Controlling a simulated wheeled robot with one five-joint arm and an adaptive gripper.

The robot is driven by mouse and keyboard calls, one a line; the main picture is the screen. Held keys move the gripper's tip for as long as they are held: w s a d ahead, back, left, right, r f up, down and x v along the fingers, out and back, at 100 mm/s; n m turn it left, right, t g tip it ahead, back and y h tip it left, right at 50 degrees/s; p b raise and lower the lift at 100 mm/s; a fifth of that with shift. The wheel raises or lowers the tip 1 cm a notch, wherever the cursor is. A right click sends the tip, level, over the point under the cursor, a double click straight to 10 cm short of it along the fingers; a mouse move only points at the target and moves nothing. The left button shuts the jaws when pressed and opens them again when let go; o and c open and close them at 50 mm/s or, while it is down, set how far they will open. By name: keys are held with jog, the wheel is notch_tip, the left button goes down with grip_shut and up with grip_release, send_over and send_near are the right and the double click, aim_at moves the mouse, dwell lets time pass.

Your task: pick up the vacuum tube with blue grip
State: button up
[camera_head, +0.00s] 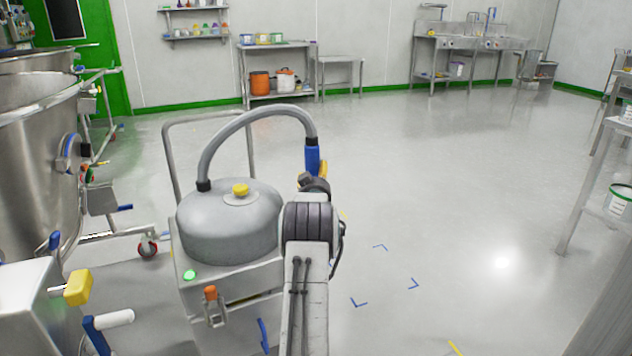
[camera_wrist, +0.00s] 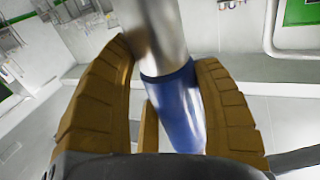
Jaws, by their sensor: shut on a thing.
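The vacuum tube is a grey hose (camera_head: 262,112) that arches up from the grey vacuum's domed lid and ends in a blue grip (camera_head: 312,158). My gripper is shut on the tube at the blue grip. In the head view, my arm hides most of the gripper and the lower end of the grip.
The vacuum body (camera_head: 230,228) with a yellow knob (camera_head: 240,189) stands left of my arm on a wheeled cart. Large steel vessels (camera_head: 40,150) fill the left side. A steel table (camera_head: 600,190) stands at the right. The floor (camera_head: 450,190) between is clear.

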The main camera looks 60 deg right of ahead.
aim_at(316, 136)
notch_tip(316, 136, up, 14)
jog(key=p, duration=1.1)
jog(key=shift+f+p, duration=0.25)
jog(key=shift+p, duration=0.15)
jog(key=shift+r+p, duration=0.95)
jog(key=shift+r, duration=1.6)
